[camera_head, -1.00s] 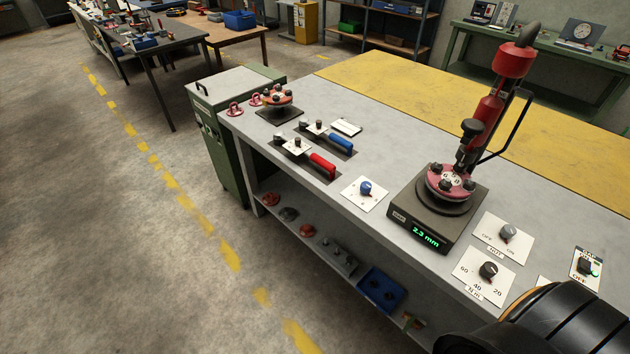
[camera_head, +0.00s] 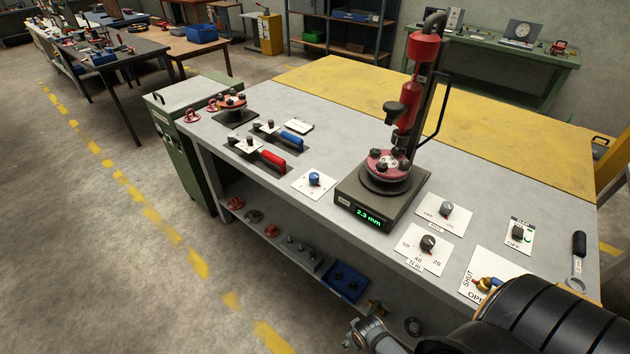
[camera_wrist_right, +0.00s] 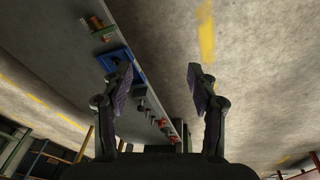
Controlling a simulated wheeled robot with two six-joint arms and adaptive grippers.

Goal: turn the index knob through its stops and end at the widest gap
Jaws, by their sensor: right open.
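A blue knob (camera_head: 315,179) sits on a white plate with small marks on the grey bench; none of its lettering is legible, so I cannot tell whether it is the index knob. Right of it, a gauge stand (camera_head: 354,204) reads 2.3 mm on a green display and carries a pink flanged spool (camera_head: 388,165) under a red upright press (camera_head: 410,105). My right gripper (camera_wrist_right: 157,80) is open and empty in the wrist view, with floor and the bench's lower shelf beyond its fingers. My left gripper is in neither current view.
A grey OFF/ON knob (camera_head: 446,209), a black 60-40-20 knob (camera_head: 428,243), a GAP switch (camera_head: 518,233) and a SHUT/OPEN valve (camera_head: 486,284) line the bench's right part. A blue bin (camera_head: 345,282) is on the lower shelf.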

